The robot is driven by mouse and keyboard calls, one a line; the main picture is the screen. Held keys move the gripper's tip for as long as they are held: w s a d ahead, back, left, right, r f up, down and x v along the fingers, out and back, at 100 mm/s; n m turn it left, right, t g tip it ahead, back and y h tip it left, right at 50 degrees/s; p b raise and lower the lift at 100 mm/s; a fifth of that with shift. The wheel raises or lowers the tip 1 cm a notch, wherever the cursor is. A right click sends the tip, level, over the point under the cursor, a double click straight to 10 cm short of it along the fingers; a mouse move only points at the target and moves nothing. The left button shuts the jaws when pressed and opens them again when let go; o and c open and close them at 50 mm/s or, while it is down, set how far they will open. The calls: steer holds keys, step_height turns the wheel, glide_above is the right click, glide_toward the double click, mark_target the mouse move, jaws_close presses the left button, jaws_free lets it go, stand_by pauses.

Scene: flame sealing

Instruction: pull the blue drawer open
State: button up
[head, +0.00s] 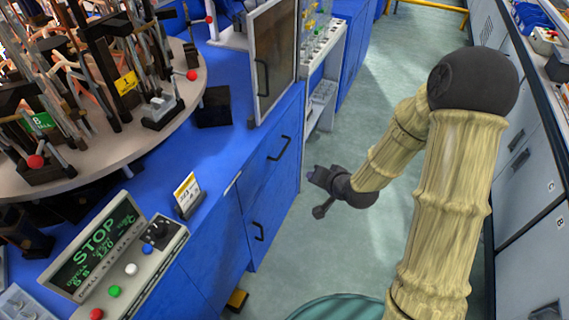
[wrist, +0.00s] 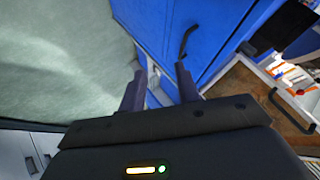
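The blue drawer front (head: 268,165) is on the side of the blue bench, with a dark bar handle (head: 280,148). A second dark handle (head: 258,232) sits lower on the same blue side. The drawer looks shut. My gripper (head: 315,192) is to the right of these handles, over the aisle, apart from them. In the wrist view my gripper (wrist: 158,80) has its two fingers spread with nothing between them. A dark handle (wrist: 188,41) on a blue front (wrist: 160,22) shows beyond the fingertips; I cannot tell which of the two handles it is.
A framed cabinet door (head: 275,60) with its own handle stands on the bench. A round table (head: 90,165) with rods, a small sign (head: 187,194) and a control panel (head: 130,262) are at left. Grey cabinets (head: 525,185) line the right. The green floor (head: 385,80) between is clear.

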mark_target(284, 148)
steer(key=w+a+f+m+t+y+b, duration=0.1)
steer(key=w+a+f+m+t+b, duration=0.1)
steer(key=f+m+t+b, duration=0.2)
steer(key=w+a+f+m+t+y+b, duration=0.2)
steer(key=f+m+t+b, duration=0.3)
steer(key=b, duration=0.5)
step_height(284, 148, down, 4)
steer(key=shift+w+r+m, duration=0.25)
steer(key=shift+w+m, duration=0.45)
steer(key=shift+m, duration=0.5)
steer(key=shift+w+a, duration=0.1)
steer(key=b+x, duration=0.3)
steer(key=x, duration=1.4)
steer(key=shift+a+r, duration=0.1)
steer(key=shift+a, duration=0.05)
jaws_close()
